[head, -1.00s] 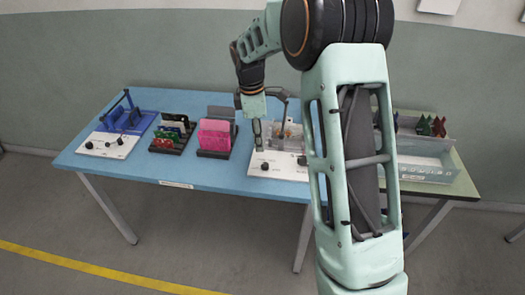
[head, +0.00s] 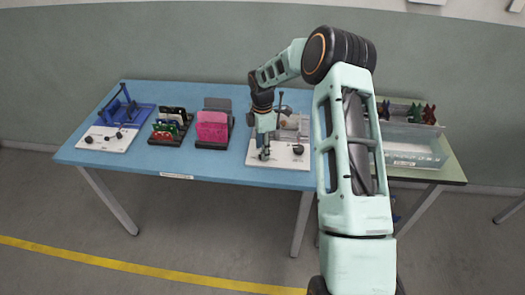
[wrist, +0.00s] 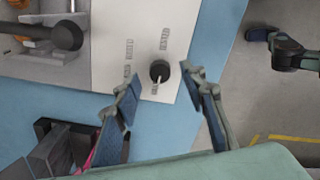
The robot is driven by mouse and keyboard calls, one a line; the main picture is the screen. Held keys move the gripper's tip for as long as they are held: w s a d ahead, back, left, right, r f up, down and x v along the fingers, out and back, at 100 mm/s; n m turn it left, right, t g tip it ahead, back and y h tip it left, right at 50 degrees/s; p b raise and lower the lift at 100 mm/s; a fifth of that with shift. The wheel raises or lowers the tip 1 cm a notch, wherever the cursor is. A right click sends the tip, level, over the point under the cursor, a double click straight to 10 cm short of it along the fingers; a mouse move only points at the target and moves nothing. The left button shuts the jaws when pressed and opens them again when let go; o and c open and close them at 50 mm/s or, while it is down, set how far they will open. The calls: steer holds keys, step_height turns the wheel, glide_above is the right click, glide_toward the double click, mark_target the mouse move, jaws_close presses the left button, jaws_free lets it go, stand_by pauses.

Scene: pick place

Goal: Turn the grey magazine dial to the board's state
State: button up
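The grey magazine (head: 287,122) stands on a white base plate (head: 293,163) at the right of the blue table. Its dial is a dark round knob (wrist: 159,71) with a pale pointer mark, on the plate near its edge, with small printed labels around it that I cannot read. My gripper (head: 264,157) is lowered over the front left of the plate and hides the dial in the head view. In the wrist view my gripper (wrist: 160,82) is open, its blue-padded fingers apart with the knob between and slightly beyond the tips. I cannot tell whether they touch it.
A rack of coloured boards (head: 169,123) and a rack with pink boards (head: 212,127) stand between. A clear bin (head: 415,143) is at right.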

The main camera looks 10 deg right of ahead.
steer(key=shift+f, duration=1)
steer(key=shift+c, duration=0.3)
jaws_close()
